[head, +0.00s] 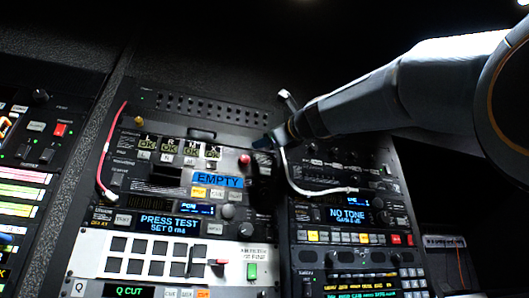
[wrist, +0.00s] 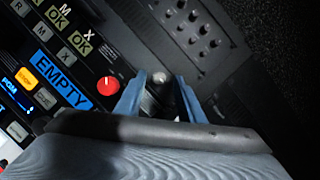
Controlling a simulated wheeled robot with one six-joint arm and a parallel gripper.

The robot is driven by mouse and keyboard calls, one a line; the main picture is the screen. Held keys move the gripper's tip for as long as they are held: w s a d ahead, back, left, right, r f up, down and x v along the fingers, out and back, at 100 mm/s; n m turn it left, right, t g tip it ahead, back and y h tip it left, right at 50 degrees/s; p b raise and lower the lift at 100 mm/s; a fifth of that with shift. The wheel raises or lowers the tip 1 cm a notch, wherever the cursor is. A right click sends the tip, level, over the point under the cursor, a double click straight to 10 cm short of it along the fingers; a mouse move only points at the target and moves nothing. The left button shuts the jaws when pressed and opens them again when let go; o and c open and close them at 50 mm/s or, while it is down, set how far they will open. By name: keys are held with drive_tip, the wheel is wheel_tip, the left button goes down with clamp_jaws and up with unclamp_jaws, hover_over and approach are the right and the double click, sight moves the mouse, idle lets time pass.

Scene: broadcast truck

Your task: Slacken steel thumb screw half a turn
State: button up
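A small round grey metal head, which looks like the steel thumb screw (wrist: 159,77), shows in the wrist view between the tips of my gripper (wrist: 161,84). The two blue fingers stand apart on either side of it, with a dark gap visible. I cannot tell whether either finger touches it. In the head view my gripper (head: 268,140) is at the upper right corner of the left equipment panel, and the screw is hidden behind it there.
A red knob (wrist: 108,86) sits close left of the fingers in the wrist view. A blue EMPTY label (head: 218,180) is below. A white cable (head: 287,172) hangs right of my gripper; a red cable (head: 102,160) hangs at the panel's left. A brass-coloured knob (head: 139,120) is at upper left.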

drive_tip(key=shift+w+a+r, duration=0.1)
drive_tip(key=shift+w+a, duration=0.15)
drive_tip(key=shift+w, duration=0.05)
clamp_jaws()
drive_tip(key=shift+d+r+n+g+h+p, duration=0.1)
drive_tip(key=shift+r+n+g+h+p, duration=0.15)
drive_tip(key=shift+n+g+p, duration=1.8)
drive_tip(key=shift+a+r+n+t+h+p, duration=0.25)
drive_tip(key=shift+n+p, duration=0.65)
drive_tip(key=shift+n, duration=2.85)
drive_tip(key=shift+d+r+n+g+h+p, duration=0.1)
drive_tip(key=shift+d+n+g+h+p, duration=0.2)
drive_tip(key=shift+n+g+p, duration=1.8)
drive_tip(key=shift+n+t+b, duration=0.65)
drive_tip(key=shift+n+t, duration=0.35)
